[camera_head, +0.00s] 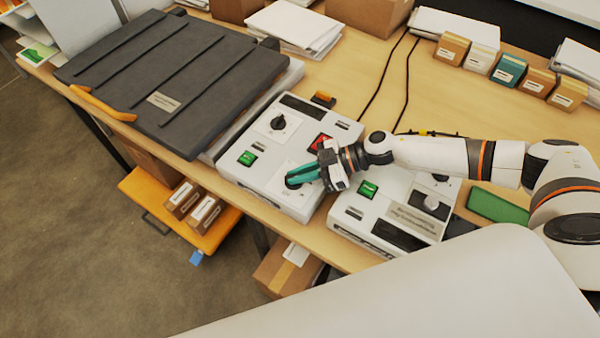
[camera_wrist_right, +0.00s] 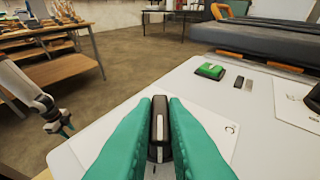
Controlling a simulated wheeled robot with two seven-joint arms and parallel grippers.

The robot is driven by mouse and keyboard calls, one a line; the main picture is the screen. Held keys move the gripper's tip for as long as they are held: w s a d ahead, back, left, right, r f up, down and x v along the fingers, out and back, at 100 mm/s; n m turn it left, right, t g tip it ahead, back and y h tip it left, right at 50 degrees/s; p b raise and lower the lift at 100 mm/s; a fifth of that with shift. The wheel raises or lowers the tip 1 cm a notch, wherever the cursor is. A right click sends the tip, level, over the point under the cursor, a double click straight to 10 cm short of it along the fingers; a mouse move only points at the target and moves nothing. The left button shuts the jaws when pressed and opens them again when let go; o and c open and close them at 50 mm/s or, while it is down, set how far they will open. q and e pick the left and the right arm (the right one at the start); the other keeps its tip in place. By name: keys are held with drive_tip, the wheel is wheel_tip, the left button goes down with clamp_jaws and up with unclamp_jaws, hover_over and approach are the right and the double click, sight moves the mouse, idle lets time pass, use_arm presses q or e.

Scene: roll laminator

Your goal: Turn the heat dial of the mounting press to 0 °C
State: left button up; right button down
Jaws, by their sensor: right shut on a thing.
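The mounting press has a large dark ribbed lid (camera_head: 170,75) and a white control box (camera_head: 235,172) beside it. The box carries one black dial (camera_head: 278,122) toward the back and another near its front edge. My right gripper (camera_head: 292,180) has its teal fingers closed around the front dial, mostly hidden in the head view. In the right wrist view this dial (camera_wrist_right: 158,125) is a dark upright knob with a light line, between the fingertips. The scale markings are too small to read. My left gripper (camera_wrist_right: 64,131) shows only in the right wrist view, away from the box.
A green switch (camera_head: 247,158) and a red switch (camera_head: 320,141) sit on the same box. A second white unit (camera_head: 390,215) with a green switch and knob stands close on the right. Small boxes (camera_head: 508,71) line the table's back; black cables cross behind.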

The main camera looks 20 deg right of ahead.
drive_tip(key=shift+w+n+g+y, duration=0.25)
drive_tip(key=shift+n+g+y, duration=0.05)
drive_tip(key=shift+n+g, duration=0.65)
drive_tip(key=shift+w+f+n+g+b, duration=0.1)
drive_tip(key=shift+w+n+g+b, duration=0.05)
drive_tip(key=shift+n+g+b, duration=0.85)
drive_tip(key=n+g+b, duration=0.2)
drive_tip(key=n+g+h+b, duration=0.1)
drive_tip(key=n+g+b, duration=0.1)
drive_tip(key=g, duration=0.1)
drive_tip(key=shift+w+f, duration=0.1)
drive_tip(key=shift+w, duration=0.1)
drive_tip(key=shift+w+a+n+g+h+b, duration=0.1)
drive_tip(key=shift+n+g+h+b, duration=0.7)
drive_tip(key=shift+b, duration=0.4)
drive_tip(key=shift+r+n+g+b, duration=0.2)
drive_tip(key=shift+n+g+b, duration=0.25)
drive_tip(key=shift+g+b, duration=0.1)
drive_tip(key=c, duration=1.5)
unclamp_jaws()
drive_tip(key=shift+o, duration=0.2)
